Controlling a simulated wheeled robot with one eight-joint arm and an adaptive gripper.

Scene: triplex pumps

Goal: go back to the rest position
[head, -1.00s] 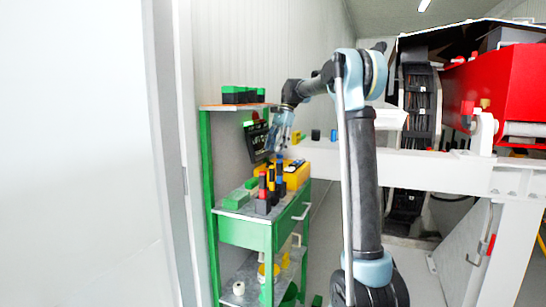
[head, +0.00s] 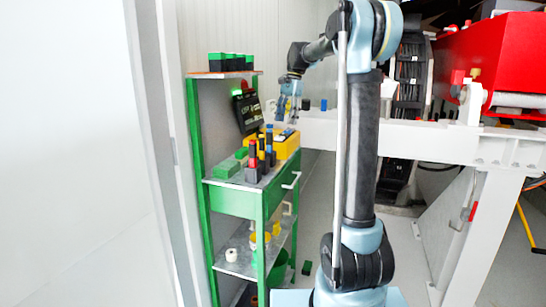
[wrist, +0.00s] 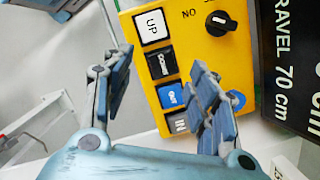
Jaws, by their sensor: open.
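My gripper (head: 288,112) is at the end of my raised arm, above the right part of the green cart, with its fingers pointing down. In the wrist view my gripper (wrist: 160,78) has its two blue-grey fingers spread apart, with nothing held between them. Behind the fingers is a yellow control box (wrist: 218,58) with buttons marked UP and others, and a black rotary knob. The fingers hide part of its lower buttons, and I cannot tell their distance from it. In the head view the yellow box (head: 287,150) stands on the cart top below my gripper.
The green cart (head: 233,203) holds red, blue and yellow-topped tools (head: 252,160) and green blocks (head: 226,168). A black display (head: 247,111) stands behind. A white beam (head: 430,140) and red machine (head: 490,50) are right. A white wall (head: 65,150) fills the left.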

